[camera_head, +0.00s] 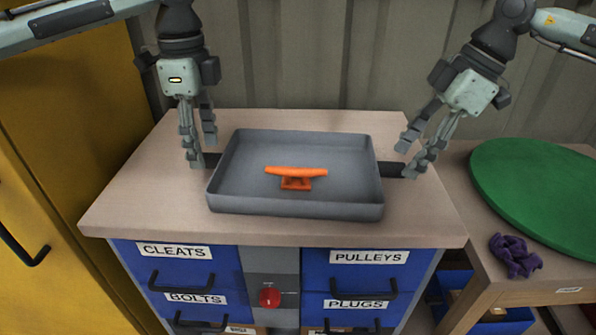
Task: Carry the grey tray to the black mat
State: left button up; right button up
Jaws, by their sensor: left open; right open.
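The grey tray (240,197) rests on the light wooden top of a drawer cabinet. An orange cleat (296,175) lies inside it near the middle. The tray has a dark handle at each side, the left handle (211,160) and the right handle (391,169). My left gripper (204,154) is open and points down at the left handle. My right gripper (411,163) is open, tilted, and its fingertips are around or beside the right handle. I cannot tell whether either gripper touches a handle. No black mat shows in this view.
The cabinet top (150,205) is otherwise clear. At the right, a lower wooden table (470,242) carries a green round board (545,190) and a purple cloth (515,256). A yellow cabinet (60,150) stands close on the left. A corrugated wall (300,55) is behind.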

aim_at(206, 156)
pick_arm(q)
jog(key=shift+f, duration=1.75)
pick_arm(e)
jog(key=shift+x, duration=1.75)
pick_arm(q)
jog(key=shift+c, duration=0.5)
pick_arm(e)
jog(key=shift+c, duration=0.5)
pick_arm(q)
grip_shut()
pick_arm(e)
grip_shut()
